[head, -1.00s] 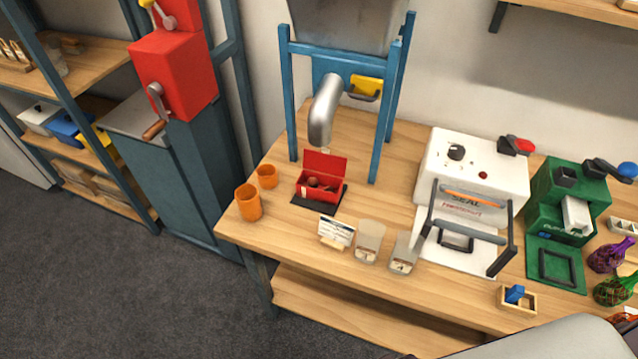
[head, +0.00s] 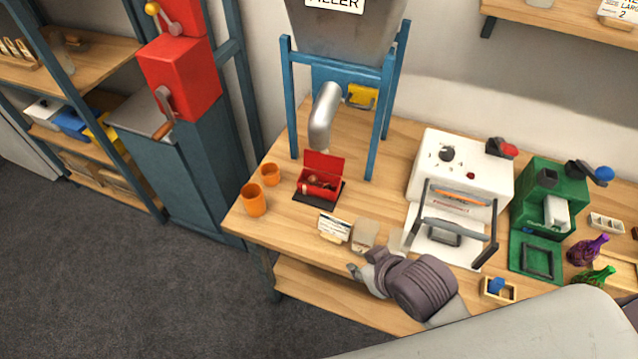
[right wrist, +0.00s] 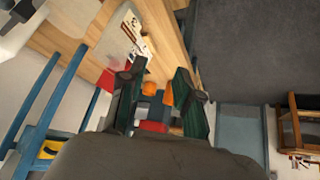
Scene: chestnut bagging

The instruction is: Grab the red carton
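The red carton (head: 318,186) stands with its lid raised on a black pad (head: 312,203) under the filler's metal spout (head: 325,115). Brown chestnuts show inside it. My right gripper (head: 358,268) is over the front of the table, in front of the carton and apart from it. In the right wrist view its two fingers (right wrist: 160,98) are spread with nothing held between them. A red patch, likely the carton (right wrist: 104,79), shows there beside the left finger, partly hidden by it. My left gripper is not in view.
Two orange cups (head: 254,200) stand left of the carton. A card stand (head: 334,228) and a clear container (head: 365,234) lie between carton and gripper. The filler's blue legs (head: 375,145) rise behind. A white sealer (head: 460,165) stands to the right.

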